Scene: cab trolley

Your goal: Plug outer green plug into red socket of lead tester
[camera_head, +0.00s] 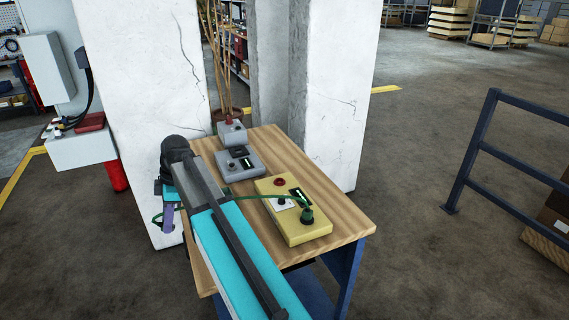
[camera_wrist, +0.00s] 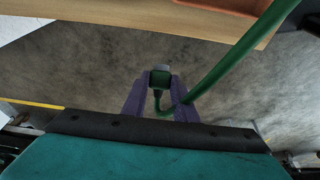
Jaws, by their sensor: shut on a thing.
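My gripper (camera_head: 168,217) has purple fingers and hangs beside the left edge of the table. In the wrist view my gripper (camera_wrist: 160,98) is shut on a green plug (camera_wrist: 160,77), out over the floor. A green cable (camera_wrist: 228,62) runs from it, and in the head view the cable (camera_head: 250,196) crosses to a second green plug (camera_head: 307,216) standing on a yellow box (camera_head: 307,232), apparently the lead tester. The box has a round red socket (camera_head: 280,182), a dark display (camera_head: 299,196) and a black knob (camera_head: 282,202) on a white plate.
The wooden table (camera_head: 345,228) also bears a grey device (camera_head: 240,162) and a smaller grey box (camera_head: 232,133) with a red top, behind the tester. White pillars (camera_head: 335,90) stand behind the table. A blue railing (camera_head: 520,155) is at right.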

